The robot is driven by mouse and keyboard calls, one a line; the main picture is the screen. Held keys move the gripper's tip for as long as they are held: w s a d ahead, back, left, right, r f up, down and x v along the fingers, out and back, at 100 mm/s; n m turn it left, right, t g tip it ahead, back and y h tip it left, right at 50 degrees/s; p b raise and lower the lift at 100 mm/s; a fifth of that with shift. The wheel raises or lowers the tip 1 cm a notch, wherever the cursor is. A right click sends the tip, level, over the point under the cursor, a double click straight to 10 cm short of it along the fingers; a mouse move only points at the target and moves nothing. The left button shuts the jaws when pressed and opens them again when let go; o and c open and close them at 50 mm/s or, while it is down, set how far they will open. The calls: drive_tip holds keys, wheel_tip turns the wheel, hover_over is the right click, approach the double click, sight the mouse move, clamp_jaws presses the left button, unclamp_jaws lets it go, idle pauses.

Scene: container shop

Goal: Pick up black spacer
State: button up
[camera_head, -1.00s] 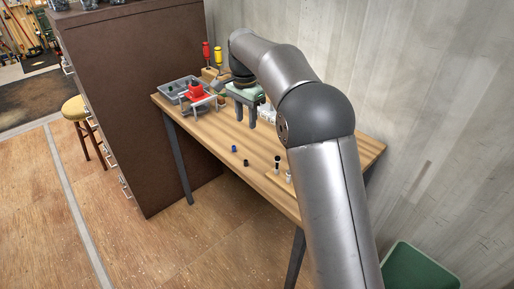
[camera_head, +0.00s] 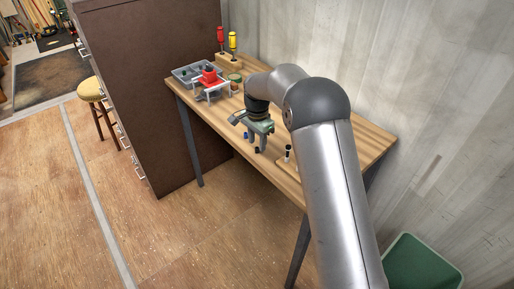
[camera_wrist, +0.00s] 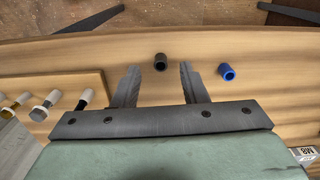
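The black spacer (camera_wrist: 160,62) is a short dark hollow cylinder on the wooden table. In the wrist view it shows between the tips of my gripper (camera_wrist: 158,68), with gaps on both sides. My gripper is open and empty, pointing down at the table. How far the fingertips are above the table is hard to tell. In the head view my gripper (camera_head: 254,141) is over the table's front part, and the black spacer (camera_head: 257,150) is small and partly hidden by it.
A blue spacer (camera_wrist: 227,72) lies just right of the right finger. A wooden board with several pegs (camera_wrist: 85,98) is at left in the wrist view. A red item (camera_head: 209,78), grey bin (camera_head: 185,70) and screwdrivers (camera_head: 233,42) stand at the table's far left.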

drive_tip(key=shift+f, duration=1.15)
clamp_jaws()
drive_tip(key=shift+r, duration=0.1)
